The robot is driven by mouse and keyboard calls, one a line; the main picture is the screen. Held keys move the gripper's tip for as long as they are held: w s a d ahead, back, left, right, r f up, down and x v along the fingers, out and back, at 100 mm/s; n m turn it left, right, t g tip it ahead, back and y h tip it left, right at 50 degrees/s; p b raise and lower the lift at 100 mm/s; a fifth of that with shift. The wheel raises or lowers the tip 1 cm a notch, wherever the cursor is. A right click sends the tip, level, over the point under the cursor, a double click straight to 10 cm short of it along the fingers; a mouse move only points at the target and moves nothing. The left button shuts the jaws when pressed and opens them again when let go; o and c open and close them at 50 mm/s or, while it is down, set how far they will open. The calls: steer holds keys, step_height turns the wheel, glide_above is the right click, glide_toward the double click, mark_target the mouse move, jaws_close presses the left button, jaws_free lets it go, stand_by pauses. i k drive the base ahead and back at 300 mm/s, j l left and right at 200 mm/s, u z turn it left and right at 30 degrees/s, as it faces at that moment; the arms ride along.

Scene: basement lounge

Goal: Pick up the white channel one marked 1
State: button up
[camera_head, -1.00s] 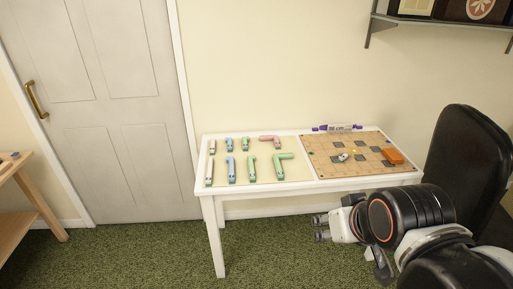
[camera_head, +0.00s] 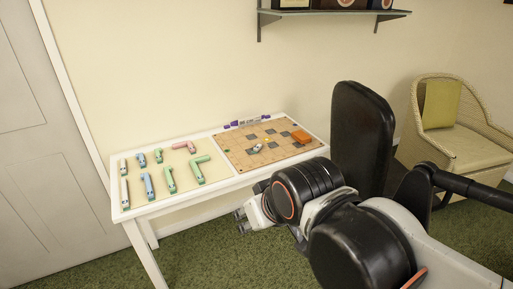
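Two white channel pieces lie at the left end of the white table (camera_head: 215,186) in the head view. One is a short white piece (camera_head: 124,168) at the back. The other is a longer white piece (camera_head: 125,193) in front of it. Any number on them is too small to read. My gripper (camera_head: 241,221) hangs beyond the table's front edge, to the right of both pieces and well apart from them. Nothing shows in it, and its finger opening is too small to judge.
A black chair (camera_head: 362,135) stands right of the table.

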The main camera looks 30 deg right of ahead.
mark_target(256, 149)
steer(key=l+z, duration=0.25)
steer(key=k+z, duration=0.1)
steer(key=z, duration=0.15)
steer(key=i+l+u, duration=0.1)
steer(key=i+u, duration=0.2)
steer(key=i, duration=0.15)
steer(key=i+l+u, duration=0.15)
steer(key=i+u, duration=0.15)
steer(key=i, duration=0.15)
steer(key=i+l+u, duration=0.25)
steer(key=i+u, duration=0.1)
steer(key=i, duration=0.15)
